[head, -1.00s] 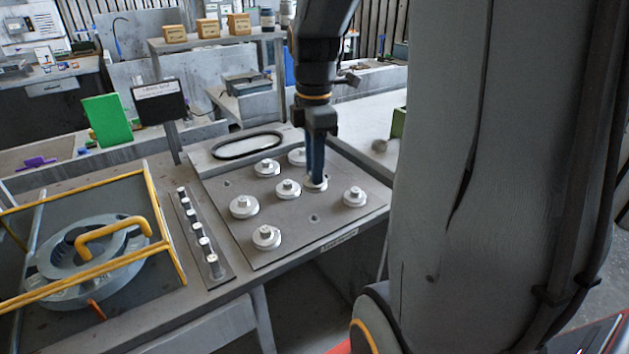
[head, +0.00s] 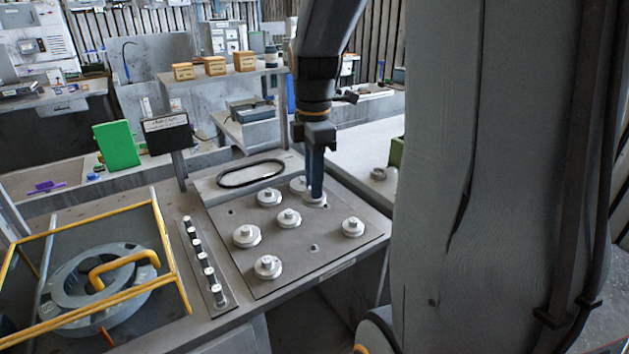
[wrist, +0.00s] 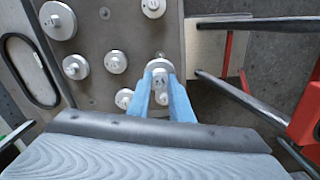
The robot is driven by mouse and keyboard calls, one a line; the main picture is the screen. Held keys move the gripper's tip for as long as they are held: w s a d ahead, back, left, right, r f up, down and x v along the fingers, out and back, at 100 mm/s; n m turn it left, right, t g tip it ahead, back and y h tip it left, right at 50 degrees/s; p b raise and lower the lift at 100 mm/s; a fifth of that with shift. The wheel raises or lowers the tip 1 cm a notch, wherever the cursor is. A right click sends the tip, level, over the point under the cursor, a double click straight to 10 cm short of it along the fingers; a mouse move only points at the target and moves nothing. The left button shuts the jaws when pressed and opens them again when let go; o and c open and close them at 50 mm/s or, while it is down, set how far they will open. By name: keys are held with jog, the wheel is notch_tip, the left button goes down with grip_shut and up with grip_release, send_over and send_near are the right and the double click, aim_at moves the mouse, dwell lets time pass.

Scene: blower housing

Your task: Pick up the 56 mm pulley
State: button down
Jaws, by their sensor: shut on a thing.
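My gripper (head: 316,190) has blue fingers pointing down, shut on a pale round pulley (head: 314,202) with a raised hub. The wrist view shows this held pulley (wrist: 158,66) between the fingertips (wrist: 161,82). In the head view it appears slightly above the grey board (head: 285,262). I cannot read its size marking. Several similar pulleys of differing sizes stand on the board, including a front one (head: 268,267), a right one (head: 353,228), a middle one (head: 288,218) and a left one (head: 247,235). Another (head: 298,184) is close behind the held pulley.
A strip of small upright parts (head: 204,262) lies left of the board. A black belt loop (head: 251,172) lies behind it. A yellow-framed fixture with a grey ring housing (head: 85,290) fills the left bench. A sign (head: 167,133) stands behind.

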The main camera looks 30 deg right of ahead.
jog(key=s+a+r+p, duration=0.2)
jog(key=s+p, duration=0.4)
jog(key=s, duration=0.2)
jog(key=shift+s+a, duration=0.25)
jog(key=shift+s, duration=0.1)
dwell(0.3)
